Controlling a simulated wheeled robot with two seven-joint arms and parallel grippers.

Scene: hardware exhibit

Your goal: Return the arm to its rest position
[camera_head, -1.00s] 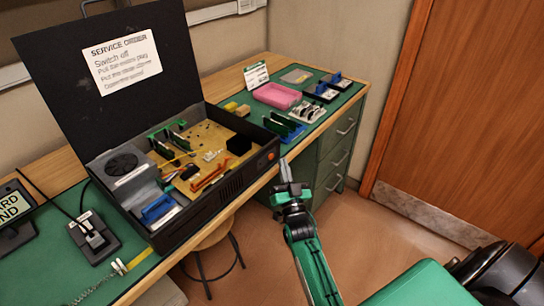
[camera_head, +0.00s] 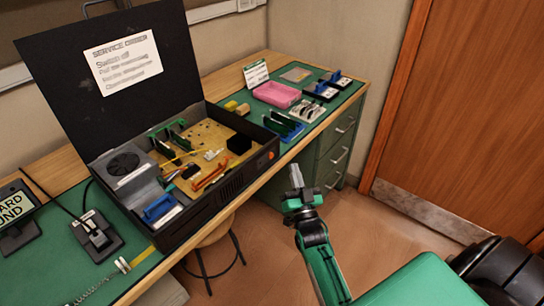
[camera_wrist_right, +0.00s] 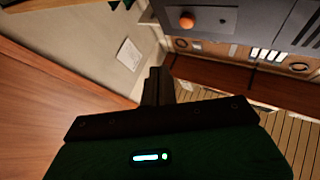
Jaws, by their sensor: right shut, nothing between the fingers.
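My right gripper (camera_head: 296,175) is shut and empty. It is in the air in front of the desk's front edge, to the right of the open black case (camera_head: 210,205), and touches nothing that I can see. My green and black right arm runs down from it to the bottom of the head view. In the right wrist view the closed fingers (camera_wrist_right: 156,86) point up the picture, with the case's front and its orange button (camera_wrist_right: 187,20) beyond them. My left gripper is not in view.
Open floor (camera_head: 385,232) lies between desk and wooden door (camera_head: 470,110).

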